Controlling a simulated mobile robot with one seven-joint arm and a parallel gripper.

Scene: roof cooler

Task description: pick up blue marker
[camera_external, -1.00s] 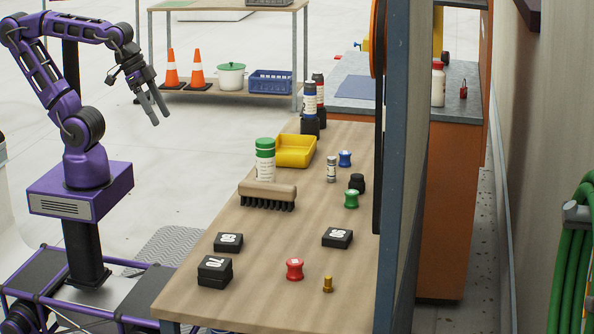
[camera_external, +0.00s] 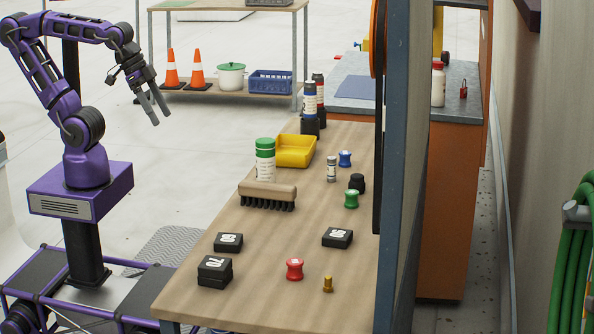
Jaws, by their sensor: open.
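The blue marker (camera_external: 345,158) looks like a small blue spool-shaped piece with a pale top. It stands on the wooden table towards the back right, right of the yellow tray (camera_external: 295,151). My gripper (camera_external: 160,119) is open and empty. It hangs in the air left of the table, well apart from the blue marker, with its fingers angled down to the right.
Near the blue marker stand a small labelled vial (camera_external: 331,169), a black knob (camera_external: 357,183) and a green spool (camera_external: 351,199). A brush (camera_external: 267,193) and a green-capped container (camera_external: 265,160) stand nearer the left edge. A panel (camera_external: 400,180) borders the table's right side.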

